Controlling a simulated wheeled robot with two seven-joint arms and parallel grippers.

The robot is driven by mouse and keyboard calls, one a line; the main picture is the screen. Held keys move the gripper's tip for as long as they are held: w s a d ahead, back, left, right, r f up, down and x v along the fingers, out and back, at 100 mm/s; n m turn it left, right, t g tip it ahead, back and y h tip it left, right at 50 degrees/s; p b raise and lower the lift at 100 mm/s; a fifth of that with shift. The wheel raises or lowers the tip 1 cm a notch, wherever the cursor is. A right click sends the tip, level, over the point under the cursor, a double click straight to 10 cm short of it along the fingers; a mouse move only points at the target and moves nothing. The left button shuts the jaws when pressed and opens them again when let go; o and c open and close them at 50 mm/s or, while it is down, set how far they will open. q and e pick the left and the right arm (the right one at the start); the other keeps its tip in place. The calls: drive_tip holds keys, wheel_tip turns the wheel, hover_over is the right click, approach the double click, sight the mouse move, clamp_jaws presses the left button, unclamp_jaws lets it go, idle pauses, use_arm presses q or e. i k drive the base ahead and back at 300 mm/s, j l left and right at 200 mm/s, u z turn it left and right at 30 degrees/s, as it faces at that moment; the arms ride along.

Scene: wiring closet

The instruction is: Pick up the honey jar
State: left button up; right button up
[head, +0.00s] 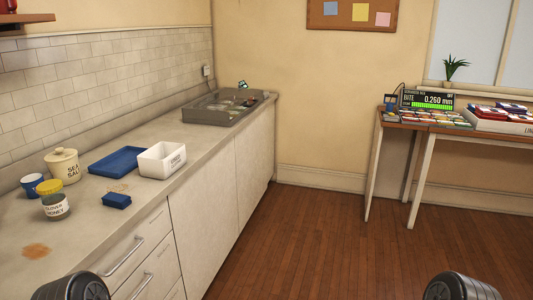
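The honey jar (55,206) stands upright on the counter at the left, with a yellow lid and a white label reading "CLOVER HONEY". It stands in front of a blue cup (33,185) and a cream sea salt jar (63,168). Neither gripper shows in the head view; only dark rounded parts of my own arms show at the bottom left and bottom right. Nothing is seen touching the jar.
On the counter (100,232) are a blue tray (117,160), a white bin (162,160), a small blue box (117,201), a brown stain (36,251) and a grey tray (205,112). A table (414,126) stands right; the floor between is clear.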

sight(56, 207)
drive_tip(key=u, duration=1.35)
